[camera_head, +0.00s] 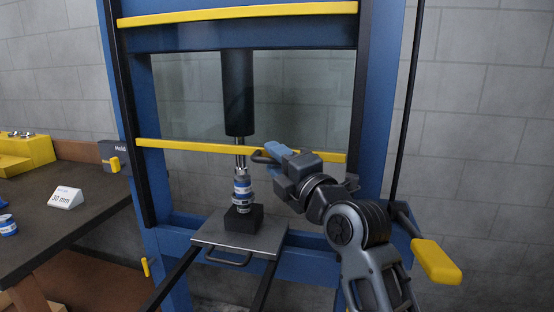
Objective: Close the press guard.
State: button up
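The press guard (300,95) is a clear panel between two yellow bars on the blue press frame. Its upper yellow bar (235,13) is near the top of the view. Its lower yellow bar (195,147) crosses at mid-height, with an open gap between it and the press table. A dark curved handle (262,157) shows at the middle of this bar. My gripper (272,152) is at the handle, its blue-tipped end overlapping the lower bar. Its fingertips are small and partly hidden, so I cannot tell whether they grip the handle.
A blue-and-silver shaft part (242,190) stands upright on a black block (242,219) on the sliding plate (220,236), under the black ram (237,90). A yellow-gripped lever (436,261) is at right. A workbench (85,205) with a yellow bin (28,155) stands at left.

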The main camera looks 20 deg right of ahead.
grip_shut()
dwell(0.3)
dwell(0.3)
